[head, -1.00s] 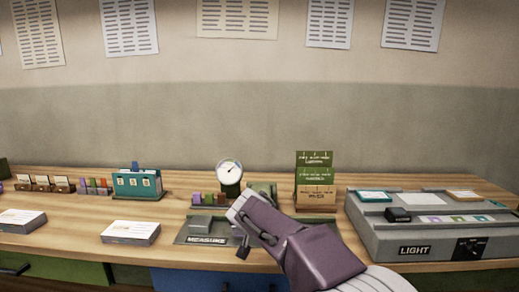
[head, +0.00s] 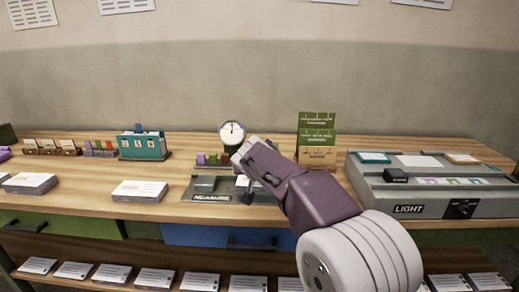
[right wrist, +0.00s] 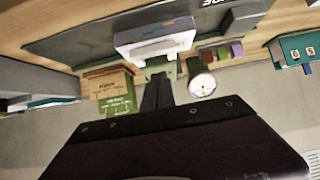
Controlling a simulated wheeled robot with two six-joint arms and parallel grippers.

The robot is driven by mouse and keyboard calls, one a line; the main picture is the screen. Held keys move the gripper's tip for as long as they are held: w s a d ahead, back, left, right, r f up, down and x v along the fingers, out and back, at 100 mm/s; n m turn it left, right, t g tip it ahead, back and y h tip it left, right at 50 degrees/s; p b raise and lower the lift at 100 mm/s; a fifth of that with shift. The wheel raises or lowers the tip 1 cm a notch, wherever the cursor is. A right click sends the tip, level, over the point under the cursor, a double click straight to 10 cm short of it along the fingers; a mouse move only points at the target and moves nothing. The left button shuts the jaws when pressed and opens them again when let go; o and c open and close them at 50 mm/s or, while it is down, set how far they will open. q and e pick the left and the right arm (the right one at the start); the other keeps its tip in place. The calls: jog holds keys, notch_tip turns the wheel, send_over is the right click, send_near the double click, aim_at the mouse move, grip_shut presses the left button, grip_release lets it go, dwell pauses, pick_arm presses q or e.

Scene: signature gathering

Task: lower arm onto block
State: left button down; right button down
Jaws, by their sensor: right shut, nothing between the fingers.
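The measuring station (head: 190,197) is a dark plate marked MEASURE on the bench. A grey block (head: 203,184) sits on its left part. A round white dial (head: 232,133) stands at its back and also shows in the right wrist view (right wrist: 202,85). My right gripper (head: 249,192) is shut and empty, above the station's right part. In the right wrist view its fingers (right wrist: 157,88) point at a white block-like piece (right wrist: 155,42) with a green part (right wrist: 158,68) beside it. Whether this green part is the arm, and whether the fingers touch it, I cannot tell. My left gripper is out of view.
A green and tan card holder (head: 317,130) stands right behind my right arm. The grey LIGHT box (head: 430,200) is to the right. White card stacks (head: 139,190) and a teal holder (head: 142,147) are to the left. Bare wood lies between them.

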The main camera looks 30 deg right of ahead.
pick_arm(q)
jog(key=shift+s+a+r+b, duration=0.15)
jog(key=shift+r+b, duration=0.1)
jog(key=shift+b, duration=0.3)
pick_arm(e)
jog(key=s+a+r, duration=0.3)
jog(key=s+a, duration=0.2)
jog(key=s, duration=0.3)
jog(key=shift+s+a, duration=0.15)
jog(key=shift+s, duration=0.15)
jog(key=shift+r, duration=0.1)
